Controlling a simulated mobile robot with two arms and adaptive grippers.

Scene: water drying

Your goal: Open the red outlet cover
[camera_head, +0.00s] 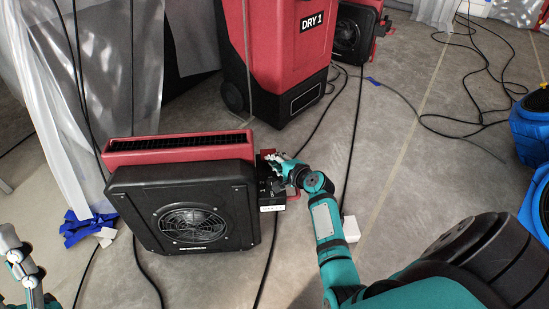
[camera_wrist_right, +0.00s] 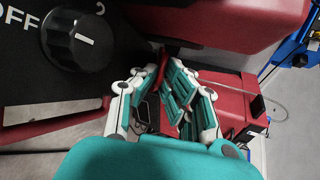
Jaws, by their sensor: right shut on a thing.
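The black and red air mover (camera_head: 190,205) stands left of centre in the head view, with a control panel on its right side. My right gripper (camera_head: 277,161) is at that panel. In the right wrist view, the fingers of my right gripper (camera_wrist_right: 163,82) are closed around a thin red piece, which looks like the red outlet cover (camera_wrist_right: 161,66). Most of the cover is hidden by the fingers, and its hinge angle cannot be made out. A black knob (camera_wrist_right: 80,39) marked OFF is beside the gripper. My left gripper (camera_head: 14,255) is at the lower left edge, apart from everything; its jaw opening is unclear.
A tall red dehumidifier (camera_head: 275,50) marked DRY 1 stands behind the air mover. Black cables (camera_head: 355,150) run across the concrete floor. Blue machines (camera_head: 533,130) stand at the right edge. Plastic sheeting (camera_head: 75,110) hangs at left. Floor at centre right is mostly clear.

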